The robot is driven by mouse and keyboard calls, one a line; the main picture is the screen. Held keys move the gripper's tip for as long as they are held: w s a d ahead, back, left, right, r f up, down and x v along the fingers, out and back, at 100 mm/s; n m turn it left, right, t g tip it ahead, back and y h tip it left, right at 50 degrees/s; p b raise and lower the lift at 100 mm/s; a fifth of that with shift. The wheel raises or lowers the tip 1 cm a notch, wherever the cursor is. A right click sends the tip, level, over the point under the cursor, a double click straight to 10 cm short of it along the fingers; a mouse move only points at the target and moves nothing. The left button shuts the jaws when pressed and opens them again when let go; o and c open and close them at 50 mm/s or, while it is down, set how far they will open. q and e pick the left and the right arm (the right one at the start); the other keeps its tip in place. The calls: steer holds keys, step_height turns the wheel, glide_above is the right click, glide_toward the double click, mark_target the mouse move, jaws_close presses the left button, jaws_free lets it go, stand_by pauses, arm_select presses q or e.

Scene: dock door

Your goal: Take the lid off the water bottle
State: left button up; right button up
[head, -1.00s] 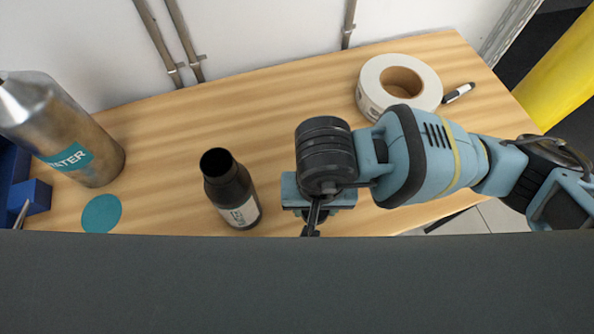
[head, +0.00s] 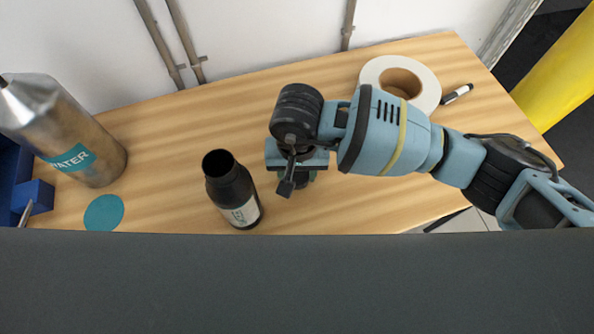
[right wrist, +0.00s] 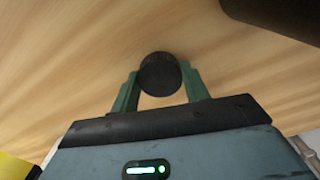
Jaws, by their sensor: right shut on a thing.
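A black bottle (head: 231,190) with a white label stands on the wooden table; its mouth is open and bare, and its label is too small to read. My right gripper (head: 299,178) is just right of it, apart from it in the head view. In the right wrist view its green fingers (right wrist: 159,84) are shut on a round dark lid (right wrist: 158,70). The lid is hidden behind the gripper in the head view. A metal bottle (head: 85,150) with a teal label ending in "ATER" stands at the far left. My left gripper is not in view.
A teal disc (head: 103,213) lies flat in front of the metal bottle. A blue bin (head: 38,196) is at the left edge. A white tape roll (head: 428,88) and a marker (head: 457,94) lie at the back right. The table's middle behind the black bottle is clear.

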mark_target(297, 175)
steer(key=shift+f, duration=0.5)
steer(key=shift+f, duration=0.25)
steer(key=o, duration=1.1)
steer(key=shift+r, duration=0.1)
steer(key=shift+r, duration=0.1)
steer(key=shift+r, duration=0.25)
step_height(297, 175, up, 12)
steer(key=shift+f, duration=0.15)
